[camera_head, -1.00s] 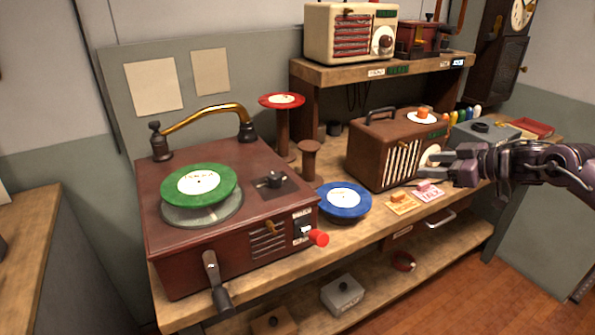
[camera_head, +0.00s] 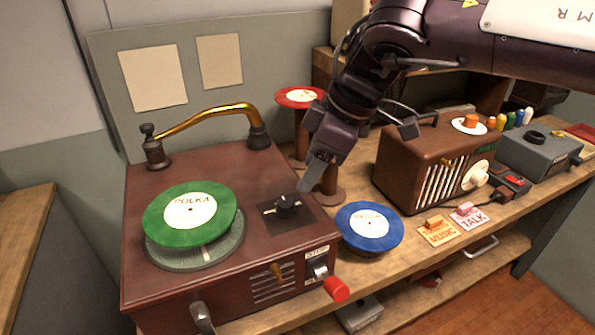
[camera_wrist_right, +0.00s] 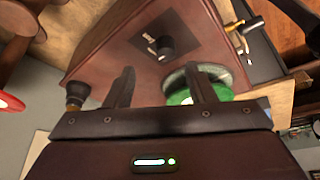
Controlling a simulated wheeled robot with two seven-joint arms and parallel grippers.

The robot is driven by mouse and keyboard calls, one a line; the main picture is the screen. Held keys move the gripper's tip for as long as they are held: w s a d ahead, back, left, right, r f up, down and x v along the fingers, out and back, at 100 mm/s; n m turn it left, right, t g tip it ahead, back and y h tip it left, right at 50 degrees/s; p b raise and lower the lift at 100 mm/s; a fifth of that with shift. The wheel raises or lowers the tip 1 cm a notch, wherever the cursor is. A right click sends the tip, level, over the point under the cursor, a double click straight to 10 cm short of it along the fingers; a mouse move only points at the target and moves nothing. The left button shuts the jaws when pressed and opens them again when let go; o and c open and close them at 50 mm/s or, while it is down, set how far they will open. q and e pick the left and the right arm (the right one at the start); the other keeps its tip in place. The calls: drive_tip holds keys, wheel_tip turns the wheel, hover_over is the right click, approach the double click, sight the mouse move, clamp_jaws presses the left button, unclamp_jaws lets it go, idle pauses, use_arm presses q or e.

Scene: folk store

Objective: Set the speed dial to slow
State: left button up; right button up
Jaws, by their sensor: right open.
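The black speed dial (camera_head: 287,203) sits on a dark plate on top of the red-brown record player (camera_head: 195,300). My right gripper (camera_head: 313,178) hangs above and just right of the dial, fingers pointing down, apart from it and empty. In the right wrist view, the dial (camera_wrist_right: 160,46) lies ahead, between the lines of the two open fingers (camera_wrist_right: 160,82). The lettering by the dial is too small to read.
A green POLKA record (camera_head: 190,215) is on the turntable, with a brass tonearm (camera_head: 205,116) behind. A blue record (camera_head: 369,227) lies to the right, near a brown radio (camera_head: 425,165) and the MUSIC (camera_head: 437,231) and TALK (camera_head: 469,216) cards. A red-tipped lever (camera_head: 336,289) projects at the front.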

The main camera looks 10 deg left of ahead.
sight(288, 202)
drive_tip(key=shift+a+f, duration=0.35)
drive_tip(key=shift+a, duration=0.15)
drive_tip(key=shift+s+a+f, duration=0.4)
drive_tip(key=shift+s+f, duration=0.25)
drive_tip(key=shift+f, duration=0.2)
drive_tip(key=x, duration=0.3)
drive_tip(key=shift+w+r+p, duration=0.1)
drive_tip(key=shift+p, duration=0.2)
drive_tip(key=shift+w+x, duration=0.2)
drive_tip(key=shift+x, duration=0.75)
drive_tip(key=shift+s, duration=0.1)
drive_tip(key=c, duration=0.5)
use_arm(q)
drive_tip(key=shift+s+r, duration=0.4)
drive_tip(key=shift+s, duration=0.45)
use_arm(e)
drive_tip(key=c, duration=0.5)
